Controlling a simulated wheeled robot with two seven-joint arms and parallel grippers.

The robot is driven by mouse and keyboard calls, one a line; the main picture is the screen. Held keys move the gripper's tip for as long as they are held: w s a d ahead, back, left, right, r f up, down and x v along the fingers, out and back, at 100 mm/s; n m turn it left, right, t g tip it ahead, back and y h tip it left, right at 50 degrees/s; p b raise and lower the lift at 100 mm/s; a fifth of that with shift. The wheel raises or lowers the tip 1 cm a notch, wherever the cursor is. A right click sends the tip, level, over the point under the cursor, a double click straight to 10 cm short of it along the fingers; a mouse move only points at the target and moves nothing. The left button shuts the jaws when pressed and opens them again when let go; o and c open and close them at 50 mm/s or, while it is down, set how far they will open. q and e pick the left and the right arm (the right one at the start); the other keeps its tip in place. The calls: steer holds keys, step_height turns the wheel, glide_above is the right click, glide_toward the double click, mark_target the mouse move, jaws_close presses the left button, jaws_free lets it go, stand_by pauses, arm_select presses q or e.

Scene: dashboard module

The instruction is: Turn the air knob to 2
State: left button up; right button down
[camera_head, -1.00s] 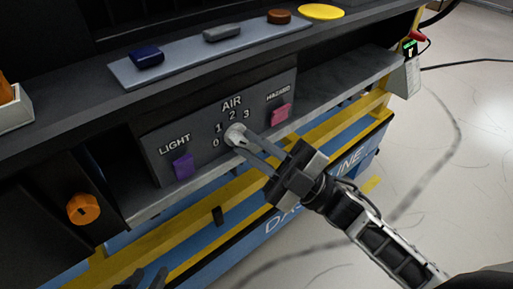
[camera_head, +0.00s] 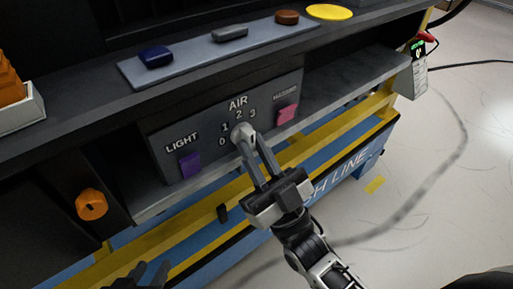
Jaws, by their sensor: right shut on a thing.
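The air knob (camera_head: 239,131) is a light grey knob on the dark dashboard panel (camera_head: 214,149), below the printed AIR label and the numbers 0 to 3. My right gripper (camera_head: 250,142) is shut on the knob, with its fingers coming from below right. The fingers hide part of the knob, and I cannot tell which number its pointer faces. My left gripper (camera_head: 145,275) shows only in part at the bottom edge, dark and blurred into the shadow; its opening is unclear.
A purple LIGHT switch (camera_head: 190,164) sits left of the knob and a pink HAZARD switch (camera_head: 286,113) right of it. An orange knob (camera_head: 91,204) is at lower left. A shelf above holds a grey strip (camera_head: 190,55) with several coloured pieces.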

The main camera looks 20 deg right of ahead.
arm_select(q)
steer(key=shift+a, duration=0.1)
arm_select(e)
steer(key=shift+m, duration=0.3)
steer(key=c, duration=1.4)
jaws_free()
arm_select(q)
steer(key=shift+f, duration=0.1)
